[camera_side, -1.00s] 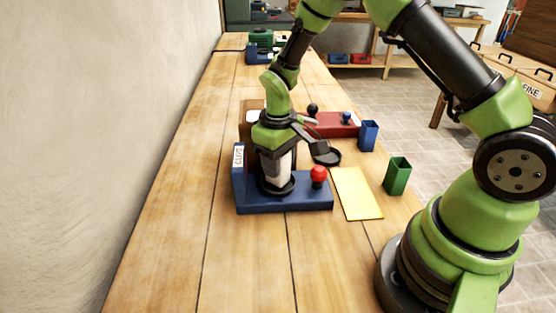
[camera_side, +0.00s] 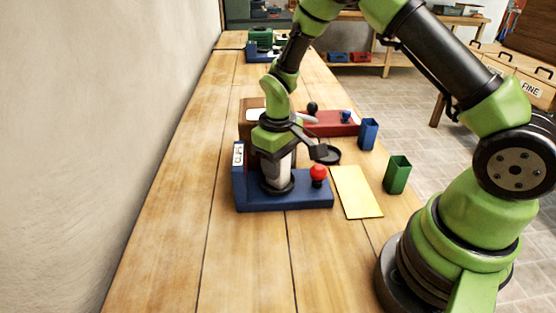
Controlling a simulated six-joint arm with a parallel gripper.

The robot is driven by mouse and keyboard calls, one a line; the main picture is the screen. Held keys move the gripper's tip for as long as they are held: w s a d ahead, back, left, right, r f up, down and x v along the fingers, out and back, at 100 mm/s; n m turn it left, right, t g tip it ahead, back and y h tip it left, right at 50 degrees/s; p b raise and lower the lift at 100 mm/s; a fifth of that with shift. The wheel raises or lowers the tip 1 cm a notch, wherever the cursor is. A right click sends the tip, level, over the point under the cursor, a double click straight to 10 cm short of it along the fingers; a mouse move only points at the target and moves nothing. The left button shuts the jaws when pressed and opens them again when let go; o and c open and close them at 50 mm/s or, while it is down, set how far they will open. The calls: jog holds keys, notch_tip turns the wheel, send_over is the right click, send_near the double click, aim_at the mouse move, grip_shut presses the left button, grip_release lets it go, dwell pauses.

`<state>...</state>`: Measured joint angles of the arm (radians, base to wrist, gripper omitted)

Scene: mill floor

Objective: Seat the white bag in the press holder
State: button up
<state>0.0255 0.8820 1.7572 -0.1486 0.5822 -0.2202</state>
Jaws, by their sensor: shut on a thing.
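My gripper (camera_side: 277,176) points straight down over the blue press (camera_side: 300,198), which has an upright plate with a white label at its left and a red knob (camera_side: 318,173) at its right. My gripper is shut on a pale thing, apparently the white bag (camera_side: 272,171), of which only a small part shows between the fingers. The fingers and the bag are at the round black press holder (camera_side: 277,190) on the blue base. The fingers hide most of the bag, so I cannot tell whether it touches the holder's bottom.
A brown block stands behind my gripper. Behind the press is a red base (camera_side: 335,126) with dark and blue knobs. A yellow sheet (camera_side: 357,192) lies to the right, near a blue cup (camera_side: 369,133) and a green cup (camera_side: 397,174). The front of the table is clear.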

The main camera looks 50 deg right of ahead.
jog(key=shift+f, duration=0.15)
jog(key=o, duration=0.7)
jog(key=shift+r, duration=5.55)
